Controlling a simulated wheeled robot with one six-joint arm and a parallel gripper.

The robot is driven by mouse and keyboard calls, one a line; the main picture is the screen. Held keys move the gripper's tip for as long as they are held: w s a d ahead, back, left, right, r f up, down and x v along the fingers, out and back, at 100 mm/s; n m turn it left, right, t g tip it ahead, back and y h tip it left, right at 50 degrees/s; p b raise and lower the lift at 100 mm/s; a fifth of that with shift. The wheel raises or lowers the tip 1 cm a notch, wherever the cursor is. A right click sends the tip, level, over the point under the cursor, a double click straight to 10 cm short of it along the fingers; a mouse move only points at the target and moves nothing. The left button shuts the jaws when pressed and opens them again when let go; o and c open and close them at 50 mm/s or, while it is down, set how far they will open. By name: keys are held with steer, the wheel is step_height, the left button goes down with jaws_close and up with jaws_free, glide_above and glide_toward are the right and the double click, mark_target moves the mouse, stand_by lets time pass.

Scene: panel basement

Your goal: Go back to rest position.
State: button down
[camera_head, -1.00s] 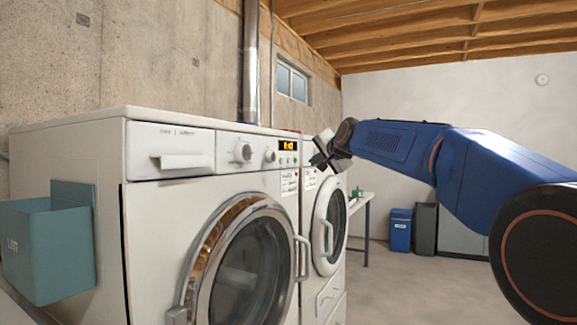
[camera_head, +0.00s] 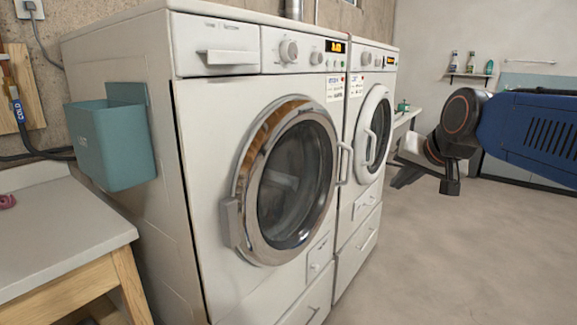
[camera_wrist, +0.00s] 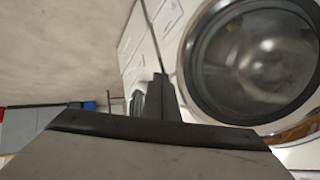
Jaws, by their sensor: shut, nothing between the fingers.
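My gripper (camera_head: 402,173) is at the right of the head view, at the end of my blue arm, in front of the second machine and apart from it. It is shut and appears empty. In the wrist view my gripper (camera_wrist: 160,100) points past the front of a white machine with a round glass door (camera_wrist: 262,62).
A white front-loading washer (camera_head: 190,130) with its door shut stands beside a second machine (camera_head: 372,130). A teal bin (camera_head: 125,145) hangs on the washer's left side. A wooden-legged table (camera_head: 60,225) is at the left. The floor (camera_head: 440,260) at right is clear.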

steer(key=s+d+f+n+g, duration=0.1)
steer(key=s+f+g, duration=0.1)
steer(key=s+f, duration=0.9)
steer(key=s+d+f+n+g+h, duration=0.1)
steer(key=s+d+f+n+g, duration=0.1)
steer(key=s+f, duration=0.8)
steer(key=shift+s+f+n, duration=0.3)
steer(key=shift+s+f, duration=0.1)
steer(key=shift+s, duration=0.8)
